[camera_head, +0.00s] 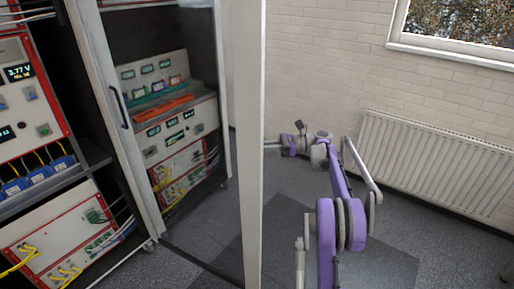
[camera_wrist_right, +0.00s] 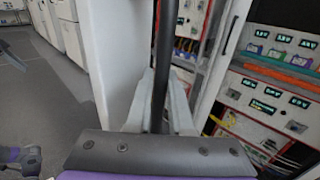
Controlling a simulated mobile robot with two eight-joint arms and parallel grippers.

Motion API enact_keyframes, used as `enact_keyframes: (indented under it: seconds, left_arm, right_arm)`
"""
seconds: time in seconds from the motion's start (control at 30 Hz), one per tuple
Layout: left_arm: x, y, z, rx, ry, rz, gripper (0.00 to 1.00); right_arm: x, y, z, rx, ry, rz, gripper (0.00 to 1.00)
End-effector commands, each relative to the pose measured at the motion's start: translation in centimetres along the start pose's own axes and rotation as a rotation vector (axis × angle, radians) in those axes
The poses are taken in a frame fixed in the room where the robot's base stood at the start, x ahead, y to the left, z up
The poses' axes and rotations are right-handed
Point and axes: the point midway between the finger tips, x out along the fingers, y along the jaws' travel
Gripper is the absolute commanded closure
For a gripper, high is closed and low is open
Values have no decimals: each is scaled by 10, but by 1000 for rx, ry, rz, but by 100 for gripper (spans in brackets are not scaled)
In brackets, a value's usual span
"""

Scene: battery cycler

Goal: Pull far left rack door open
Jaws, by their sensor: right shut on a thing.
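A rack door with a pale frame (camera_head: 248,150) stands swung out, seen nearly edge-on in the head view. Its white frame also shows in the wrist view (camera_wrist_right: 112,50). My right gripper (camera_wrist_right: 160,80) is shut on the door's dark vertical handle (camera_wrist_right: 166,40), which runs between the two grey fingers. In the head view my right gripper (camera_head: 273,143) is at the door's right side, its fingertips partly hidden by the frame. The rack (camera_head: 15,190) at the left is uncovered, showing red-edged instruments and cables. My left gripper is not in view.
A neighbouring rack door with a dark handle (camera_head: 118,105) is behind, with instruments visible through its glass. A radiator (camera_head: 440,165) lines the brick wall at the right under a window (camera_head: 465,22). Grey floor (camera_head: 390,262) is free between them.

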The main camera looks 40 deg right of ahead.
Motion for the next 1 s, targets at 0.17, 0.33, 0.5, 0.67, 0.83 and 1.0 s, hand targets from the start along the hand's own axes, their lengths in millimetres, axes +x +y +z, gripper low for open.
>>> enact_keyframes:
  seconds: [0.17,0.33,0.5,0.67,0.83,1.0]
  left_arm:
    - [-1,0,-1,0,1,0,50]
    - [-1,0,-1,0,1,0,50]
    - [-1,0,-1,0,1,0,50]
    - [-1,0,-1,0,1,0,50]
    - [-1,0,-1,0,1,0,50]
    - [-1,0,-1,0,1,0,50]
  right_arm:
    - [-2,-3,-2,1,3,5,100]
    - [-2,-4,-2,1,3,8,100]
    - [-2,-4,-2,1,3,8,100]
    - [-2,-4,-2,1,3,8,100]
    - [-2,-4,-2,1,3,8,61]
    - [-2,-4,-1,1,2,8,50]
